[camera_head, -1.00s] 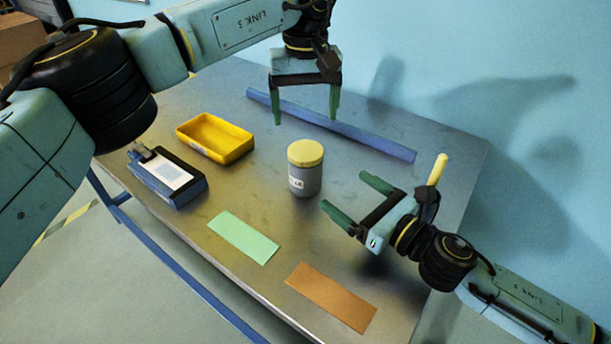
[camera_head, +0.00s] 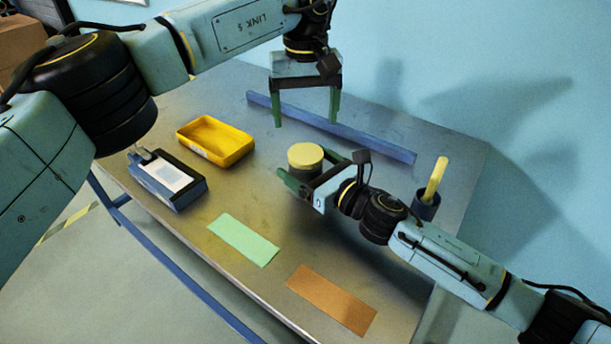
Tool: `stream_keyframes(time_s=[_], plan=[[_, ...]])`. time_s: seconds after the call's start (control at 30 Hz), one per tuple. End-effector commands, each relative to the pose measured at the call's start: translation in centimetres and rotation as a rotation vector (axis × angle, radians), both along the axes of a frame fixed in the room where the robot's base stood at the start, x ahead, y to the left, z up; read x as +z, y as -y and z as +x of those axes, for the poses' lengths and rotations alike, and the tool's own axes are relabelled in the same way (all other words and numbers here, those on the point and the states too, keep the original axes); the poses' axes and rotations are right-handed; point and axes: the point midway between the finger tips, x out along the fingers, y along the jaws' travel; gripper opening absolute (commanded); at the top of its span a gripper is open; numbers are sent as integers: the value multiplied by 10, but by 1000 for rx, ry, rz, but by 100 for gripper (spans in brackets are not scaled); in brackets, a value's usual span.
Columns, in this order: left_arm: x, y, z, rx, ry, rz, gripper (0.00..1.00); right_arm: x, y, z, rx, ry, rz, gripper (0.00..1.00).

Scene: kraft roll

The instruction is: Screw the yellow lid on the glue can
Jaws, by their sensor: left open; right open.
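The grey glue can stands upright on the metal table, and its body is mostly hidden now behind my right gripper. The yellow lid (camera_head: 305,155) sits on top of the can; I cannot tell whether it is tight. My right gripper (camera_head: 305,172) is open, with its green fingers on either side of the can just below the lid; I cannot tell whether they touch it. My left gripper (camera_head: 306,110) is open and empty, pointing down above the table, higher than the can and behind it in the picture.
A yellow tray (camera_head: 215,139) and a dark device with a white label (camera_head: 167,179) are at the left. A green card (camera_head: 244,240) and a brown card (camera_head: 332,299) lie in front. A blue bar (camera_head: 350,132) runs along the back. A dark cup (camera_head: 426,206) holds a yellow stick (camera_head: 436,178) at right.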

Motion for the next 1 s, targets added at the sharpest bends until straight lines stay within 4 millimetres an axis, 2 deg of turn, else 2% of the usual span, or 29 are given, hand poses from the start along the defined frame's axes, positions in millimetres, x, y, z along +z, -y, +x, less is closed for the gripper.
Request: stream_keyframes(time_s=[0.13, 0.43, 1.0], plan=[[0, 0, 0, 0, 0, 0, 82, 0, -6, 6, 0, 1, 1, 90], [0, 0, 0, 0, 0, 0, 82, 0, -7, 7, 0, 0, 0, 90], [0, 0, 0, 1, 0, 0, 82, 0, -7, 7, 0, 0, 0, 16]])
